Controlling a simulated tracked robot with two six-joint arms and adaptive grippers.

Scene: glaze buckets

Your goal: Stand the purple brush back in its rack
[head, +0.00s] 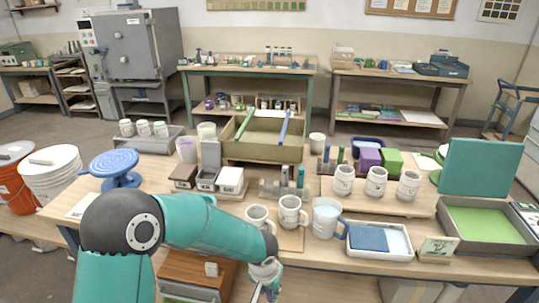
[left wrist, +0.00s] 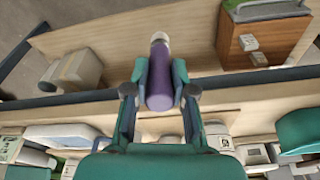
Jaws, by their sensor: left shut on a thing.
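The purple brush (left wrist: 160,82) is between the fingers of my left gripper (left wrist: 160,88) in the left wrist view, its pale end pointing up the picture. In the head view my left gripper (head: 266,286) is at the bottom centre, in front of the table's near edge, and the brush is mostly hidden there. A grey rack (head: 268,190) with upright dark and teal handles stands mid-table, beyond the mugs and apart from the gripper. More upright handles (head: 333,158) stand farther right; I cannot tell which rack is the brush's own. My right gripper is not in view.
Two white mugs (head: 291,212) and a pale blue pitcher (head: 326,218) stand close to the near edge. A wooden drawer unit (head: 197,273) is below the near edge.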

